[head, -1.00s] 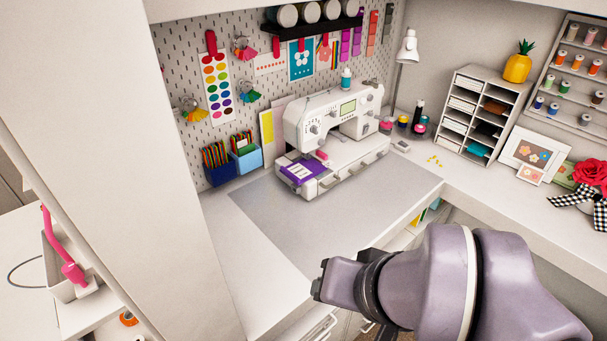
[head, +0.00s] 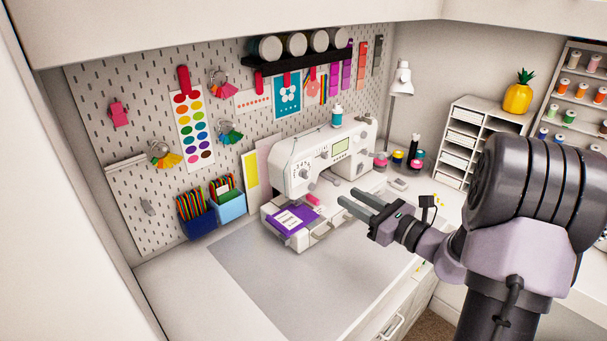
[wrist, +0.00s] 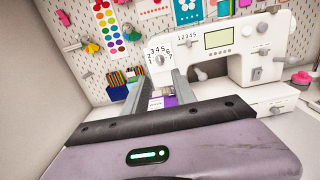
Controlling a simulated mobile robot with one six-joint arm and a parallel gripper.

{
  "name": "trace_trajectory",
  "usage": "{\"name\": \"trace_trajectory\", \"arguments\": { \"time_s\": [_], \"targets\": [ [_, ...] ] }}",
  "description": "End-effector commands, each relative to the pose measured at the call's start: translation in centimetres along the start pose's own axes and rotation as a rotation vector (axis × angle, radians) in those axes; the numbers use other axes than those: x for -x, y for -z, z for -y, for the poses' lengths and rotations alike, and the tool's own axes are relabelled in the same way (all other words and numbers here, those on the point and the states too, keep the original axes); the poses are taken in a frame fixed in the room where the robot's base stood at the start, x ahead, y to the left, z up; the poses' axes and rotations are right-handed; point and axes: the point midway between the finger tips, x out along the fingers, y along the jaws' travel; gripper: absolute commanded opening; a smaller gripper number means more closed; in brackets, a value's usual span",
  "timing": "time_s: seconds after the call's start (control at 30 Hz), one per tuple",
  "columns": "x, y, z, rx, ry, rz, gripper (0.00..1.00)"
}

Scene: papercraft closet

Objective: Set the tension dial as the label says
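The white sewing machine (head: 345,150) stands at the back of the desk. Its tension dial (head: 304,174) is a round white knob on the left front, with an arc of numbers from 1 to 7 above it in the wrist view (wrist: 160,60). I cannot tell where its pointer sits. A white label (head: 291,219) lies on purple cloth (head: 287,227) on the machine's bed, its writing too small to read. My gripper (head: 346,196) is open and empty, in front of the machine, apart from the dial. In the wrist view the dial shows between its fingers (wrist: 160,75).
A grey mat (head: 270,285) leaves the desk clear in front. Blue pencil bins (head: 197,221) stand left of the machine. A lamp (head: 402,80), spools (head: 397,156) and a shelf unit (head: 470,130) stand right. A pegboard (head: 130,175) is behind.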

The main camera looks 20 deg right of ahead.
Motion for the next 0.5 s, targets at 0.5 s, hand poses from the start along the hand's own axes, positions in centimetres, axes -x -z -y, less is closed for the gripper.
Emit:
{"name": "trace_trajectory", "arguments": {
  "time_s": [0.5],
  "targets": [
    [-13.2,0.1,-0.3,0.001,-0.006,-0.002,0.33]
  ]
}}
